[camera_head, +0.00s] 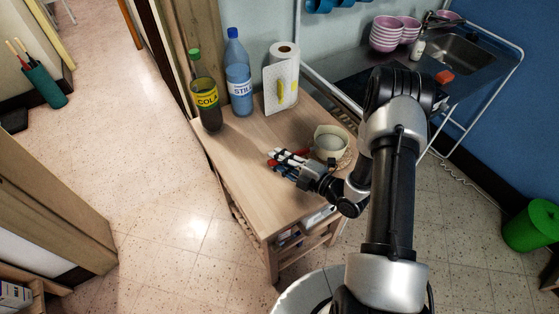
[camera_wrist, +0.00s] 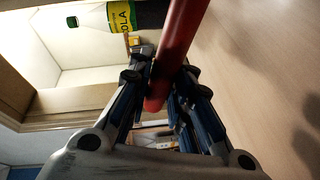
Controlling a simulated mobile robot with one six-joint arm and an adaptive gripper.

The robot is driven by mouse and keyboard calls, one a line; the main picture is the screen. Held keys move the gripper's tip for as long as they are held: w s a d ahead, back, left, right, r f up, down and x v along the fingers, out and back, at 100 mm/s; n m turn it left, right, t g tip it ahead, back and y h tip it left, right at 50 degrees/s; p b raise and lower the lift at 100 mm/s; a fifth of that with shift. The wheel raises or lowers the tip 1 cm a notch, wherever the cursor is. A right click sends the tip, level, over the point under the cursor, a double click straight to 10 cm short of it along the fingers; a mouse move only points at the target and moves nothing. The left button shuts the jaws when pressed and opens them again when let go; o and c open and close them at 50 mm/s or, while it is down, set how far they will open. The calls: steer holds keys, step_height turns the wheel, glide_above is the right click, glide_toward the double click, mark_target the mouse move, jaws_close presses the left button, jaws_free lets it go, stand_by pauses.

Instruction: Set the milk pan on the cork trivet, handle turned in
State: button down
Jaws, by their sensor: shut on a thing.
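The cream milk pan (camera_head: 331,141) is near the right edge of the wooden table, open side up. Its red handle reaches left from the pan into my gripper (camera_head: 276,159). In the wrist view the red handle (camera_wrist: 182,45) runs between the two fingers, and my gripper is shut on it. The tan cork trivet (camera_head: 346,161) shows as a strip at the pan's lower right; the pan and my arm hide the rest. I cannot tell whether the pan touches the trivet or hangs just above it.
On the wooden table (camera_head: 235,160) stand a cola bottle (camera_head: 206,103), a blue-labelled water bottle (camera_head: 238,75) and a paper towel roll (camera_head: 283,75) toward the back. The table's left and front parts are clear. A sink counter (camera_head: 450,70) with pink bowls (camera_head: 386,34) lies behind.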

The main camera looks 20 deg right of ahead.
steer(key=shift+r, duration=0.15)
steer(key=shift+f, duration=0.2)
steer(key=c, duration=1.5)
jaws_free()
steer(key=shift+o, duration=0.2)
steer(key=shift+r, duration=0.1)
